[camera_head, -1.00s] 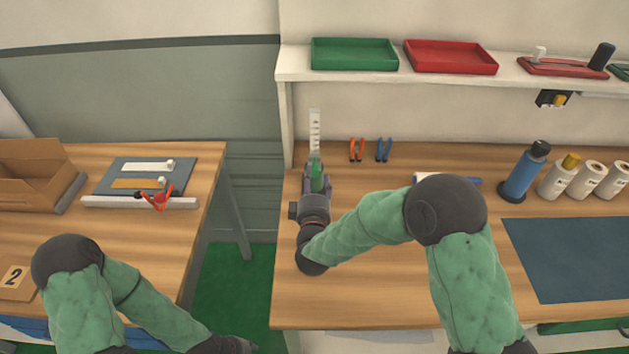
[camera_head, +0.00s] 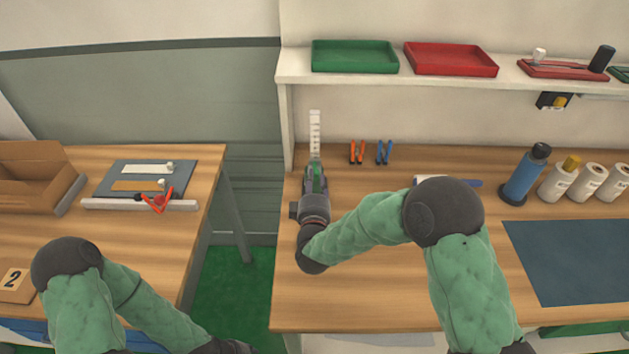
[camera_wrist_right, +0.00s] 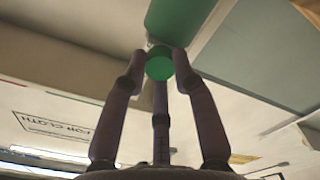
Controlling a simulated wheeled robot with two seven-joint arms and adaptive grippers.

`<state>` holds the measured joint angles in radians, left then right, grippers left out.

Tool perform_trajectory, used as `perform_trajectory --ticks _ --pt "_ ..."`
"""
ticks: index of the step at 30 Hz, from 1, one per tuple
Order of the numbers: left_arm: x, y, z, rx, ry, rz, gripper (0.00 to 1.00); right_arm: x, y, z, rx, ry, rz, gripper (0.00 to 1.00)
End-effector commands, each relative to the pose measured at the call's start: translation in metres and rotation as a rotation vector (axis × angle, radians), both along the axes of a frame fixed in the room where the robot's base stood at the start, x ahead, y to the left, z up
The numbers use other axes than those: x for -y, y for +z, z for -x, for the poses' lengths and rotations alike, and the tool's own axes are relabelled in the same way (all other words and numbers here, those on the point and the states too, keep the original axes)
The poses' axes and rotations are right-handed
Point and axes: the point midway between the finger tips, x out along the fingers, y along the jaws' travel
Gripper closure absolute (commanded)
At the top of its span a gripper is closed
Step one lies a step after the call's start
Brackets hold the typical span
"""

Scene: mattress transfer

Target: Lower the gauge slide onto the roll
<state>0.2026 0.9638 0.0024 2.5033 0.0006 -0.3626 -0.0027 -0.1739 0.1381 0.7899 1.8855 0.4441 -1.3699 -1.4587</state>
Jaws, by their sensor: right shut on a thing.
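A white upright gauge scale (camera_head: 315,132) with dark marks stands near the back left corner of the right table. My right gripper (camera_head: 316,178) is in front of its lower part and hides its foot. In the right wrist view the fingers (camera_wrist_right: 158,68) are shut on a small round green piece, which I take for the gauge slide (camera_wrist_right: 160,67). A larger green rounded body, probably the roll (camera_wrist_right: 180,18), shows just beyond the fingertips. I cannot tell whether it touches the slide. My left gripper is hardly in view at the bottom edge; its jaws do not show.
A shelf with a green tray (camera_head: 354,57) and a red tray (camera_head: 450,58) is above. The table's front left is clear.

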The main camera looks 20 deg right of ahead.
Motion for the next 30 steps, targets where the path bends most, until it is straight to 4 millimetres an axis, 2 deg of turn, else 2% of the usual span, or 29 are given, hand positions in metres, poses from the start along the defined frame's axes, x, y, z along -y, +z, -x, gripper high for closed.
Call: perform_trajectory --ticks 4,5,6,7,17,20,23,30 --pt "0.0 0.0 0.0 0.0 0.0 0.0 0.6 0.0 -0.001 0.0 -0.003 -0.001 -0.001 1.0" --pt "0.0 0.0 0.0 0.0 0.0 0.0 0.6 0.0 -0.001 0.0 -0.003 -0.001 -0.001 0.63" --pt "0.0 0.0 0.0 0.0 0.0 0.0 0.6 0.0 -0.001 0.0 -0.003 -0.001 -0.001 0.52" --pt "0.0 0.0 0.0 0.0 0.0 0.0 0.6 0.0 -0.001 0.0 -0.003 -0.001 -0.001 0.48" --pt "0.0 0.0 0.0 0.0 0.0 0.0 0.6 0.0 -0.001 0.001 -0.002 0.0 -0.001 0.48" --pt "0.0 0.0 0.0 0.0 0.0 0.0 0.6 -0.002 -0.001 0.006 -0.002 0.0 -0.001 0.48" --pt "0.0 0.0 0.0 0.0 0.0 0.0 0.6 -0.006 0.0 0.018 -0.002 0.002 -0.001 0.48" --pt "0.0 0.0 0.0 0.0 0.0 0.0 0.6 -0.019 0.0 0.064 -0.002 0.004 0.0 0.48"
